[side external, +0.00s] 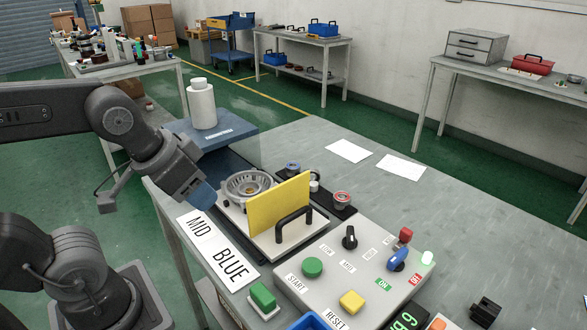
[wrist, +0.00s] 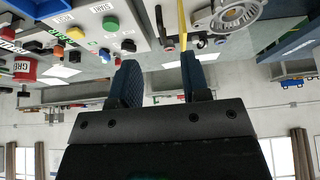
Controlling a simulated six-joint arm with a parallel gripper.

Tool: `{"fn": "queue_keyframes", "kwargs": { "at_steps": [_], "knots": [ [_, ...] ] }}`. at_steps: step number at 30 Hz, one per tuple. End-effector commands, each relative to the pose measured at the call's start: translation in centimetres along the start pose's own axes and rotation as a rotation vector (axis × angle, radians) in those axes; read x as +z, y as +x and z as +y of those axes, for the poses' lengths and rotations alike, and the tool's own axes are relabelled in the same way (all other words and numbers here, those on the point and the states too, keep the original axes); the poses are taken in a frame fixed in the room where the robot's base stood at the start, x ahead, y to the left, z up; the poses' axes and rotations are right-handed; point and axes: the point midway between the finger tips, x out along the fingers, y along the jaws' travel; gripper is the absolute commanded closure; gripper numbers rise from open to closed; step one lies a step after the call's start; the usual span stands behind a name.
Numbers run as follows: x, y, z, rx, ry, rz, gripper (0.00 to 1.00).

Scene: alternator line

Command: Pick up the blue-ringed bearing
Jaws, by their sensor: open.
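The blue-ringed bearing (side external: 293,168) sits at the far end of a dark strip-shaped tray (side external: 323,200), behind the yellow plate (side external: 279,206) in the side view. A red-ringed bearing (side external: 341,199) sits at the tray's near end, with a small pale part (side external: 314,186) between them. My gripper (side external: 203,196) is left of the alternator housing (side external: 246,185), apart from the bearings. In the wrist view its two blue fingers (wrist: 159,80) are spread with nothing between them. I cannot make out the blue-ringed bearing clearly in the wrist view.
The upright yellow plate and a black handle (side external: 294,221) stand between the housing and the control box (side external: 355,270). A white bottle (side external: 201,104) stands on a blue surface (side external: 213,132) behind my gripper. The table to the right is mostly clear, with two white sheets (side external: 348,151).

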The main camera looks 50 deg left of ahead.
Motion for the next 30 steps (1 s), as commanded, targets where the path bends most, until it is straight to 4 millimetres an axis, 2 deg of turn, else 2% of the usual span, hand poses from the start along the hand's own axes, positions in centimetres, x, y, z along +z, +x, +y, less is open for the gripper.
{"fn": "queue_keyframes", "kwargs": {
  "at_steps": [12, 23, 30],
  "knots": [
    [0.0, 0.0, 0.0, 0.0, 0.0, 0.0, 0.56],
    [0.0, 0.0, 0.0, 0.0, 0.0, 0.0, 0.22],
    [-0.09, 0.0, -0.02, -0.001, -0.002, 0.0, 0.21]
  ]
}}
